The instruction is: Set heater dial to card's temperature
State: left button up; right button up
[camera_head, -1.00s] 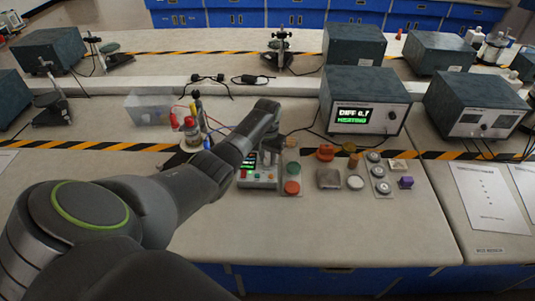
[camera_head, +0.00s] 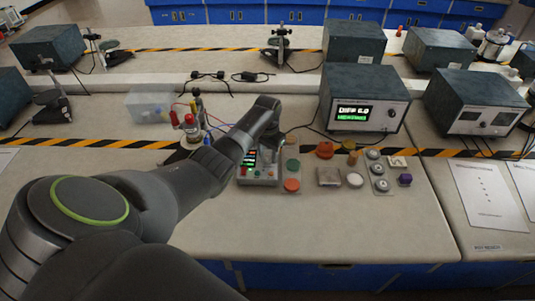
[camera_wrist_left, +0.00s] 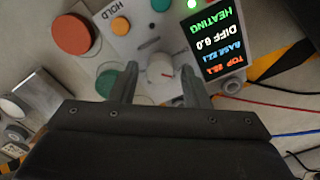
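The heater unit (camera_head: 258,181) is a small light box with a lit screen and coloured buttons, on the near bench under my left arm. In the left wrist view its pale dial (camera_wrist_left: 161,71) sits between the two fingers of my left gripper (camera_wrist_left: 160,82), with a visible gap on each side. The gripper is open there; I see no clear contact. The unit's screen (camera_wrist_left: 215,38), upside down, reads heating, DIFF about 6.0, base about 22.1, top about 28.1. A printed sheet (camera_head: 489,196) lies at right; its text is unreadable, and I cannot tell whether it is the card. My right gripper is not in view.
A grey instrument (camera_head: 364,97) behind repeats the DIFF reading. An orange-red button (camera_head: 292,185) and other small parts lie right of the heater. A clear bin (camera_head: 151,106) and red-topped bottles stand left. Cables run behind. The front bench area is clear.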

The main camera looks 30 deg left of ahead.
aim_at(268, 156)
pick_arm(q)
jog(key=shift+o, duration=0.3)
notch_tip(268, 156, up, 17)
jog(key=shift+r+b, duration=0.2)
jog(key=shift+b, duration=0.1)
dwell(0.7)
